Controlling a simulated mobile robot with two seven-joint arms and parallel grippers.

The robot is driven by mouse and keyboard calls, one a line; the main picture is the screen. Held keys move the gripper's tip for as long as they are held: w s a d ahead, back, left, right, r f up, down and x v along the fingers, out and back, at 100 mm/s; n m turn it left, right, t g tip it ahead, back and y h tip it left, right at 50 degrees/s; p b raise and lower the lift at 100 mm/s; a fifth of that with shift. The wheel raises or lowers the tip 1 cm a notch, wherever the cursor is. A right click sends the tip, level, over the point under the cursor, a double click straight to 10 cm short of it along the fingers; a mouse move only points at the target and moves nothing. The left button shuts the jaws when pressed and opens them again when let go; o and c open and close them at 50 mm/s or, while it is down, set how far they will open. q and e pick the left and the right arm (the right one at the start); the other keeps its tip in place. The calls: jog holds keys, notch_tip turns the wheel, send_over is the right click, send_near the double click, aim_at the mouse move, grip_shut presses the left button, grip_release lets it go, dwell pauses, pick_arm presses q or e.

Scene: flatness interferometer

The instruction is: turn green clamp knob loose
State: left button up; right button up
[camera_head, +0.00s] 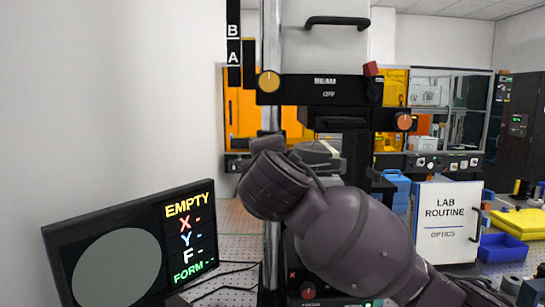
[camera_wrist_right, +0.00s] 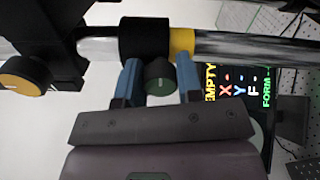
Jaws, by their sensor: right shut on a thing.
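The green clamp knob (camera_wrist_right: 159,76) shows in the right wrist view. It is a dark green round knob with a pale mark line, on a black collar (camera_wrist_right: 146,39) around a metal column (camera_wrist_right: 250,48). My right gripper (camera_wrist_right: 160,82) has its two blue fingers on either side of the knob and is shut on it. In the head view my right arm reaches up to the column (camera_head: 270,240) and hides the green knob and the fingers. My left gripper is in neither view.
A yellow ring (camera_wrist_right: 182,41) sits beside the collar. A yellow knob (camera_head: 268,81) and an orange knob (camera_head: 404,121) are on the black beam unit above. A monitor (camera_head: 135,250) reading EMPTY stands left. A LAB ROUTINE sign (camera_head: 446,218) and blue bin (camera_head: 502,247) are right.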

jog(key=o, duration=0.9)
jog(key=shift+s, duration=0.15)
jog(key=s+b, duration=0.1)
jog(key=s, duration=0.9)
jog(key=shift+s, duration=0.3)
